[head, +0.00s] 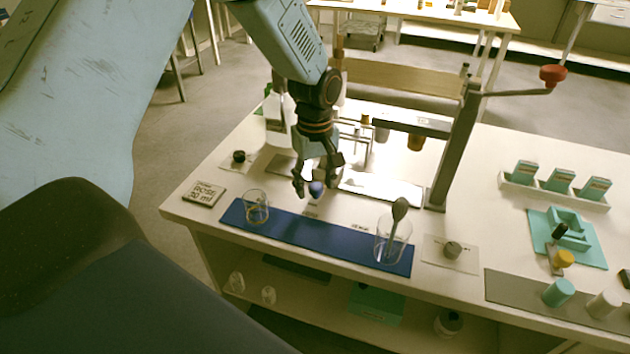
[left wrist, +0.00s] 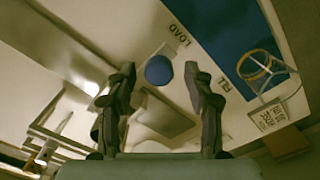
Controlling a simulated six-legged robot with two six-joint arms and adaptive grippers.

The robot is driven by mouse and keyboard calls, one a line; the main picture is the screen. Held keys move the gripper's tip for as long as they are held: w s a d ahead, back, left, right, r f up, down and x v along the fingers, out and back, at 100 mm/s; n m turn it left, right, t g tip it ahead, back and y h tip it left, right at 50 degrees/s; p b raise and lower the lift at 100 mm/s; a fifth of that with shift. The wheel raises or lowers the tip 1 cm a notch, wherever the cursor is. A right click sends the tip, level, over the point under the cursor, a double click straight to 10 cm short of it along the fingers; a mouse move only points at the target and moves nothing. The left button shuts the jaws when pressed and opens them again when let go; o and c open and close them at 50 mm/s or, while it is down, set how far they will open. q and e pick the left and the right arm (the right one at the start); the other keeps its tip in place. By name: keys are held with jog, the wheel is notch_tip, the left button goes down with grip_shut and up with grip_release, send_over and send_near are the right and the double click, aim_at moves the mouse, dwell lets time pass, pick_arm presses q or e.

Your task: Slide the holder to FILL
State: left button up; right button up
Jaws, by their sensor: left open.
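A round blue knob (head: 316,188) stands near the back edge of the blue mat; it also shows in the left wrist view (left wrist: 159,70). I take it to be the holder's handle; the holder's body is mostly hidden or unclear. My left gripper (head: 317,188) points down over the knob with its fingers open on either side. In the left wrist view the left gripper (left wrist: 166,75) has the knob between its fingertips, nearer the left one; contact cannot be told. A LOAD label (left wrist: 177,34) and a partly hidden label, probably FILL (left wrist: 241,89), lie beside the blue mat.
The blue mat (head: 310,233) carries a glass beaker (head: 256,207) at left and one with a dark-headed tool (head: 392,238) at right. A grey post (head: 457,145) with a red-knobbed arm (head: 552,75) stands behind. A label block (head: 204,194) sits left. The mat's middle is clear.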

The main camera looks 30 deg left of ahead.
pick_arm(q)
jog(key=shift+d+r, duration=0.15)
jog(key=shift+d, duration=0.15)
jog(key=shift+c, duration=0.8)
jog(key=shift+a, duration=0.25)
jog(key=c, duration=0.5)
jog(key=shift+d, duration=0.1)
grip_shut()
